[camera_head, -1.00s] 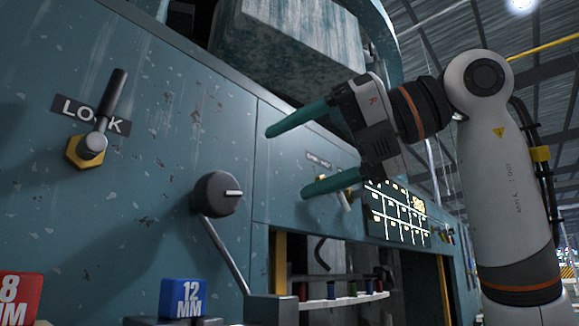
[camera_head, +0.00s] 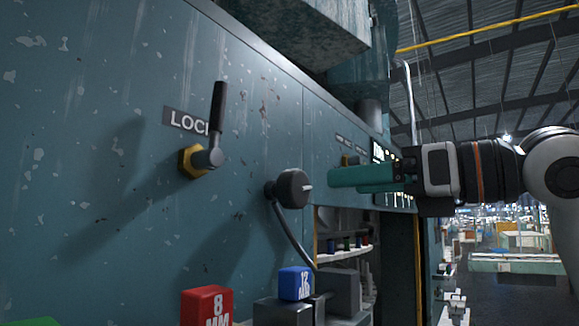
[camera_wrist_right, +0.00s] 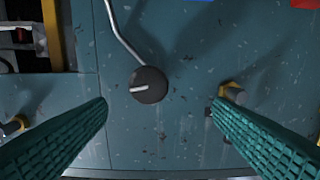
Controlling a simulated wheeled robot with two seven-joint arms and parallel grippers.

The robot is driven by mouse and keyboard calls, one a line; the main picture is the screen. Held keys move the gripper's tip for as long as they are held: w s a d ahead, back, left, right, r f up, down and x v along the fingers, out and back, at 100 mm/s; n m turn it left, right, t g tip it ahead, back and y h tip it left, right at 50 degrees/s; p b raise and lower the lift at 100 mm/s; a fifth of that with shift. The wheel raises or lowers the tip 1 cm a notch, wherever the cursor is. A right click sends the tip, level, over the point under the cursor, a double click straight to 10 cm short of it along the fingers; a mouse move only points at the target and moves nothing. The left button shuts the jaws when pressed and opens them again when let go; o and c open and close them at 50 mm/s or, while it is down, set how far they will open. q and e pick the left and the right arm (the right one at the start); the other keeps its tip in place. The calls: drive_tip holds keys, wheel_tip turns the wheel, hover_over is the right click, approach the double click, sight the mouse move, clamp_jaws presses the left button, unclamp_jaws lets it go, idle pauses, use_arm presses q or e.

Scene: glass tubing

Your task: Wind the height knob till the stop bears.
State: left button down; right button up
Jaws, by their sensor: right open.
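A dark round knob (camera_head: 293,188) with a pale pointer line sticks out of the worn teal panel. No label shows on it, and a bent metal rod (camera_head: 293,238) runs down from beside it. My right gripper (camera_head: 332,180) is just right of the knob in the head view, its teal fingers overlapping there. In the right wrist view the fingers (camera_wrist_right: 158,104) are wide apart and empty, and the knob (camera_wrist_right: 149,85) shows beyond and between their tips, not touched in that view. I cannot make out which part is the stop. My left gripper is not in view.
A LOCK lever (camera_head: 216,120) with a brass nut stands out left of the knob. A red 8 MM block (camera_head: 207,305) and a blue 12 MM block (camera_head: 296,283) sit below. An open bay with shelves (camera_head: 342,254) lies lower right.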

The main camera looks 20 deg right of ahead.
sight(301, 189)
drive_tip(key=p+x, duration=0.1)
drive_tip(key=x, duration=0.2)
drive_tip(key=p+x, duration=0.2)
drive_tip(key=x, duration=0.2)
drive_tip(key=d+p+x, duration=0.1)
drive_tip(key=x, duration=0.2)
drive_tip(key=shift+w+a+f, duration=0.1)
drive_tip(key=shift+w+a, duration=0.1)
drive_tip(key=shift+w, duration=0.3)
drive_tip(key=shift+w+a+p, duration=0.15)
drive_tip(key=shift+w+p, duration=0.2)
drive_tip(key=shift+w+f, duration=0.15)
drive_tip(key=shift+w, duration=0.2)
drive_tip(key=shift+c, duration=0.5)
drive_tip(key=c, duration=0.9)
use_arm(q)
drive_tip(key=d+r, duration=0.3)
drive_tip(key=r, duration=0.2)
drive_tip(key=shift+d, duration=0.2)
use_arm(e)
drive_tip(key=shift+o, duration=0.2)
